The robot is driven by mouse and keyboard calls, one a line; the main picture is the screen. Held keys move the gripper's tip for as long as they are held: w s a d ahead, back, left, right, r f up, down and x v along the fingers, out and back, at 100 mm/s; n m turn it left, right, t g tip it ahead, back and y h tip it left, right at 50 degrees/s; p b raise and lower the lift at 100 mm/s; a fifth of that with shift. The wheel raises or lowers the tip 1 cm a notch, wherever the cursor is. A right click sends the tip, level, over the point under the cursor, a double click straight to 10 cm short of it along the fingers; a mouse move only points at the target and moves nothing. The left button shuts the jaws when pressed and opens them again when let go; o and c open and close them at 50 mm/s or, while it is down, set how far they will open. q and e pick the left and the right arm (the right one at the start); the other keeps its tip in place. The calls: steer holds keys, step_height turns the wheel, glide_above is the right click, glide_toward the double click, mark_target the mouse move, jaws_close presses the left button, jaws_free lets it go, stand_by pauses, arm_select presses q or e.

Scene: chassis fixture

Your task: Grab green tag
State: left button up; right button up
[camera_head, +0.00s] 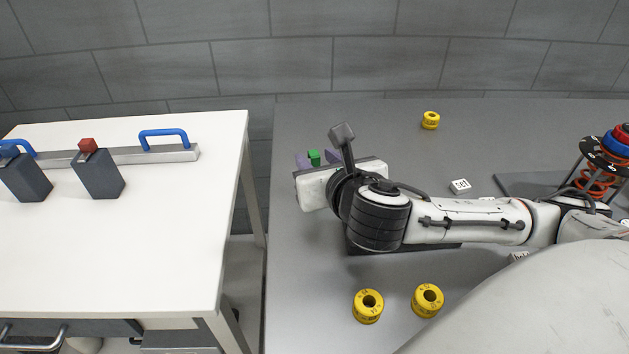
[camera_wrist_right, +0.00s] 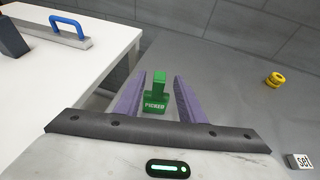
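The green tag (camera_wrist_right: 156,95), marked "PICKED", shows in the right wrist view between the two purple fingers of my right gripper (camera_wrist_right: 159,92). The fingers are spread, with a narrow gap visible on each side of the tag. In the head view the green tag (camera_head: 314,157) is a small green patch between the purple fingertips of my right gripper (camera_head: 317,158). The gripper body hides the tag's lower part there. I cannot tell what the tag rests on. My left gripper is not in view.
Yellow rings (camera_head: 368,306) lie on the grey table (camera_head: 310,270). White "set" blocks (camera_head: 460,186) lie near my right arm. A spring fixture (camera_head: 601,170) stands at right. A white table (camera_head: 150,235) at left bears a blue-handled bar (camera_head: 150,155) and dark blocks (camera_head: 98,174).

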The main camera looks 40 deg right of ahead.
steer(key=x, duration=0.5)
steer(key=shift+a, duration=0.1)
jaws_close()
